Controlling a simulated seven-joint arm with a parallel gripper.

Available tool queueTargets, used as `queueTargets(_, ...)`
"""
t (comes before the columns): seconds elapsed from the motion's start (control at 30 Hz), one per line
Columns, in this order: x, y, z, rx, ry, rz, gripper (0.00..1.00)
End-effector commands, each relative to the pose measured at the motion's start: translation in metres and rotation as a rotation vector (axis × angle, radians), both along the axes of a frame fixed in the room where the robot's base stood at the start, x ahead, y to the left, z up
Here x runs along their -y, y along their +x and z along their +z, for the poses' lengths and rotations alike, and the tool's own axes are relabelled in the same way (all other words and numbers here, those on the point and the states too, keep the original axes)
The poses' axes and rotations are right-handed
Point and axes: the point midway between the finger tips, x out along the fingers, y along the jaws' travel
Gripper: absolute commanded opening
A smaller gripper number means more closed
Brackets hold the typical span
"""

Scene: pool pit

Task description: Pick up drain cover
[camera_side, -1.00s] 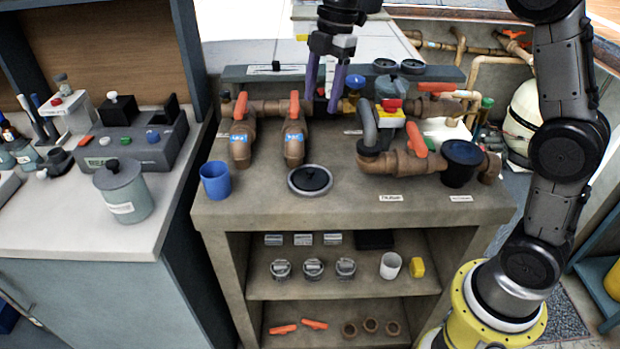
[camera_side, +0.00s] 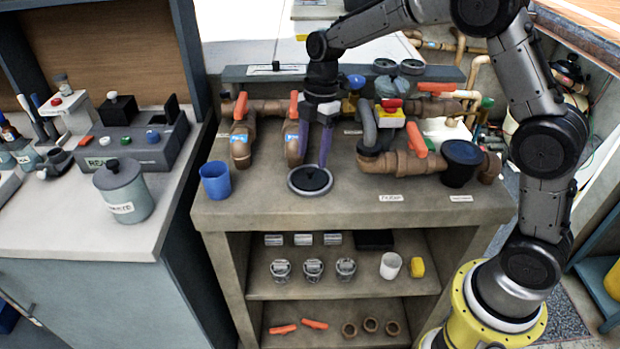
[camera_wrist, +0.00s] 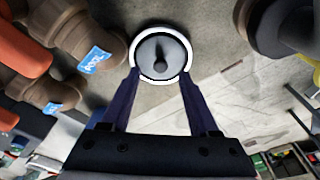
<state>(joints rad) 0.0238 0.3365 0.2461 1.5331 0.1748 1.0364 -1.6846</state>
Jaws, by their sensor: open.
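The drain cover (camera_side: 310,180) is a round black disc with a pale rim, lying flat on the bench top near its front edge. In the wrist view the drain cover (camera_wrist: 160,66) shows a white ring around a grey disc with a dark raised knob. My gripper (camera_side: 313,160) is just behind and above it, fingers pointing down. In the wrist view my gripper (camera_wrist: 160,78) has its two dark blue fingers apart, with the tips close to the left and right of the cover's near rim. Nothing is between the fingers; contact cannot be told.
Brown pipes with orange handles (camera_side: 294,105) stand close behind and left of my gripper. A blue cup (camera_side: 215,180) is to the left. A pipe elbow (camera_side: 375,160) and a dark round cup (camera_side: 461,160) are to the right. The bench front between is clear.

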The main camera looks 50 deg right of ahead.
Motion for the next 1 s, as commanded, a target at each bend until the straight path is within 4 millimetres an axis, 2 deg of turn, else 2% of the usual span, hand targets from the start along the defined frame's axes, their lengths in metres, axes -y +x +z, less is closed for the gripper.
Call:
queueTargets(0.1, -0.005, -0.002, -0.019, -0.005, 0.000, 0.002, 0.61)
queueTargets(0.23, -0.006, -0.001, -0.034, -0.002, 0.000, 0.000, 0.61)
queueTargets(0.57, -0.007, -0.001, -0.039, -0.001, 0.000, 0.000, 0.59)
queueTargets(0.9, -0.007, -0.001, -0.039, 0.000, 0.000, 0.000, 0.00)
queueTargets(1.0, -0.007, -0.001, -0.039, 0.000, 0.000, 0.000, 0.00)
